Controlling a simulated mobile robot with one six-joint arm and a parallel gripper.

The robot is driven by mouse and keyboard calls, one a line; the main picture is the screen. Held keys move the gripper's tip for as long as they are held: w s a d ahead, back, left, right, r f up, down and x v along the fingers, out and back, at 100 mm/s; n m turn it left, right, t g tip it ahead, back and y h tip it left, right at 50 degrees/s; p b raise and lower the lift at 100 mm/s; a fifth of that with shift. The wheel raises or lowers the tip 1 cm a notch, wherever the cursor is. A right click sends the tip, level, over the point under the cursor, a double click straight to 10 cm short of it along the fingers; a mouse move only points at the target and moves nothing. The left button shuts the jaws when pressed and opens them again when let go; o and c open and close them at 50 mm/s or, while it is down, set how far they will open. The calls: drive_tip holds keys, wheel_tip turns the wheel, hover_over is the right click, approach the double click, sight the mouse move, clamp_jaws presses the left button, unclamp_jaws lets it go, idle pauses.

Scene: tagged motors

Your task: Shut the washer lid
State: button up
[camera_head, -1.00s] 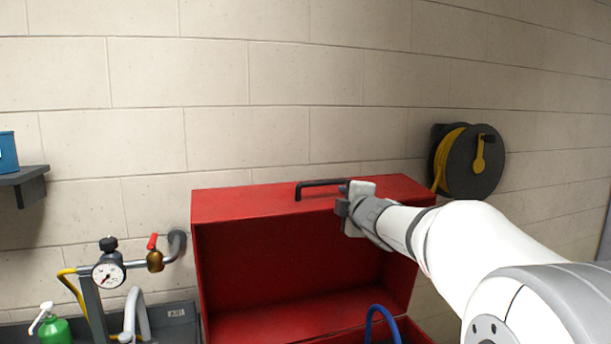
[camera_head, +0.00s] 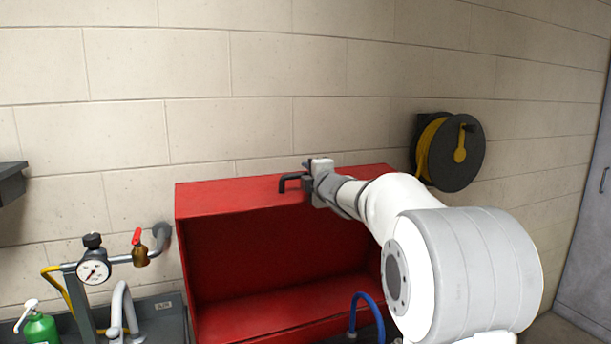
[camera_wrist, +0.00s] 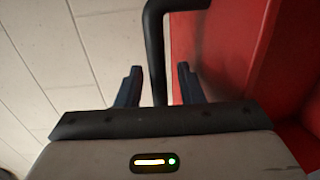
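The red washer lid (camera_head: 235,196) stands raised, with the red tub interior (camera_head: 265,305) open below it. A black bar handle (camera_head: 284,182) sits on the lid's upper edge; it also shows in the wrist view (camera_wrist: 154,45). My gripper (camera_head: 309,177) is at the right end of this handle. In the wrist view my gripper (camera_wrist: 158,86) has its two dark blue fingers apart, with the handle bar running down between them. Light gaps show on both sides of the bar, so the fingers are not closed on it. The arm hides the lid's right part.
A blue hose (camera_head: 366,303) curves up at the tub's front. A gauge (camera_head: 94,267) with a red-levered valve (camera_head: 138,252) and a green bottle (camera_head: 40,328) stand left. A hose reel (camera_head: 455,153) hangs on the wall at right. A grey cabinet (camera_head: 590,220) is far right.

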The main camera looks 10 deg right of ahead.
clamp_jaws()
idle(0.4)
